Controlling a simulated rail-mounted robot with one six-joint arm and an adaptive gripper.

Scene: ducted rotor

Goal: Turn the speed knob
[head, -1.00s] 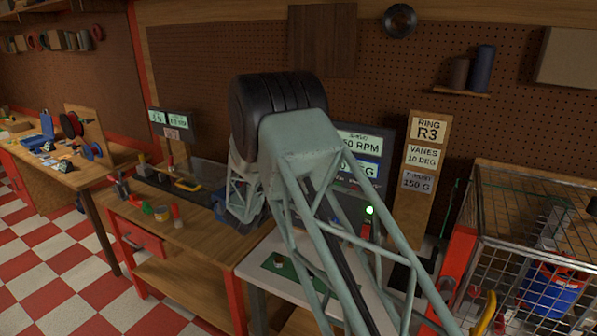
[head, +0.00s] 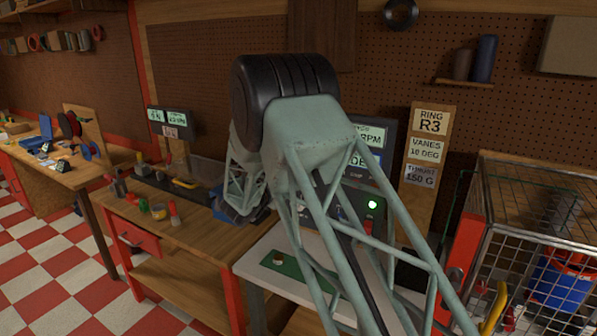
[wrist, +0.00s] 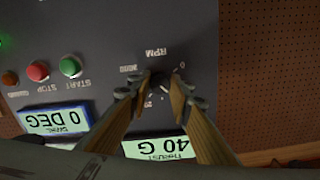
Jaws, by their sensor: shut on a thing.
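The speed knob (wrist: 160,78) is a small dark knob on the grey control panel (wrist: 100,25), below the RPM lettering as seen upside down in the wrist view. My gripper (wrist: 159,88) has its two fingers on either side of the knob and is shut on it. The fingers hide part of the knob and its scale. In the head view, my arm covers the knob and the gripper. A thrust display (wrist: 160,146) reads 40 G and a swirl display (wrist: 54,121) reads 0 DEG.
Green start (wrist: 71,66) and red stop (wrist: 38,70) buttons sit beside the knob on the panel. In the head view, a sign board (head: 428,150) reads R3, 10 DEG and 150 G. A wire cage (head: 540,235) stands at the right. A wooden workbench (head: 180,235) stands left.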

